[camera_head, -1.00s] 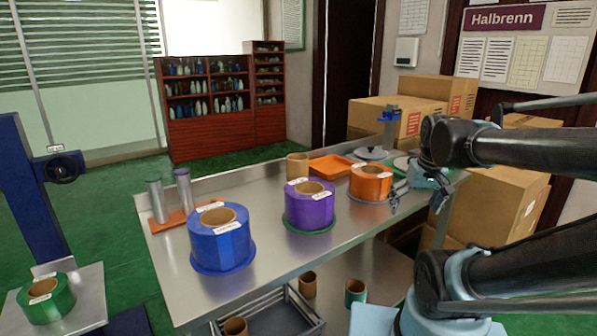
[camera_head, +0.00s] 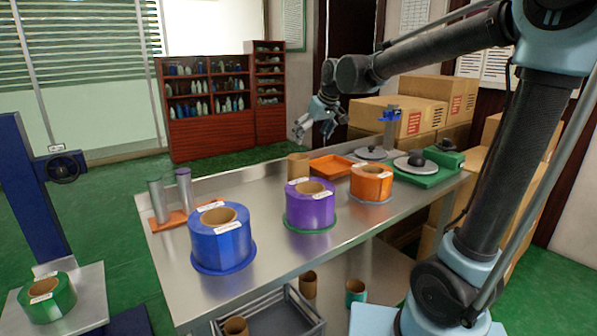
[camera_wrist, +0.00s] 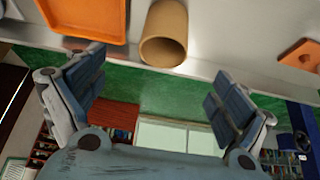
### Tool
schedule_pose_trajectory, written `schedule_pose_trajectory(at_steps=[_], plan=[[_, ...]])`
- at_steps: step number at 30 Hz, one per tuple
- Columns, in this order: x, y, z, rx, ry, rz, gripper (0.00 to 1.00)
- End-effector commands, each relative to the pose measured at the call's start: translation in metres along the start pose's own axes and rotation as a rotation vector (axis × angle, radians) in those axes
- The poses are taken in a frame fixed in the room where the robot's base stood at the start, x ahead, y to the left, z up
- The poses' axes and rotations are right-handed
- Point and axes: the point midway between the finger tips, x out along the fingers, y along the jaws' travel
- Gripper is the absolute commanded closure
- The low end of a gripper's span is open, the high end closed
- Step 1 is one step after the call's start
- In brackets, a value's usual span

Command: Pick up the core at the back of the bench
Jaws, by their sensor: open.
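The core, a brown cardboard tube (camera_head: 298,166), stands upright at the back edge of the bench (camera_head: 343,228), behind the purple roll and left of the orange tray. It also shows in the wrist view (camera_wrist: 165,34), at the top middle. My gripper (camera_head: 313,130) is above and slightly right of the core in the head view, apart from it. In the wrist view my gripper's fingers (camera_wrist: 152,88) are spread wide and empty, with the core beyond the gap between them. Nothing hides the upper part of the core; the purple roll is close in front of its lower part.
A blue roll (camera_head: 222,240), a purple roll (camera_head: 309,208) and an orange roll (camera_head: 371,184) stand along the bench. An orange tray (camera_head: 331,165) lies right of the core. Two upright tubes stand on an orange base (camera_head: 178,219) at the left end. Cardboard boxes (camera_head: 400,116) are stacked behind.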

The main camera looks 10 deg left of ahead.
Motion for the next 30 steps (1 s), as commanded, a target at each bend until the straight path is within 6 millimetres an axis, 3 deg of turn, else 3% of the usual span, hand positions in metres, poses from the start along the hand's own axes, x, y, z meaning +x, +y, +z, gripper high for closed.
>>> schedule_pose_trajectory(at_steps=[21, 30], plan=[[0.103, -0.002, -0.003, -0.003, 0.002, -0.002, 0.07], [0.123, -0.002, -0.003, -0.003, 0.002, -0.002, 0.07]])
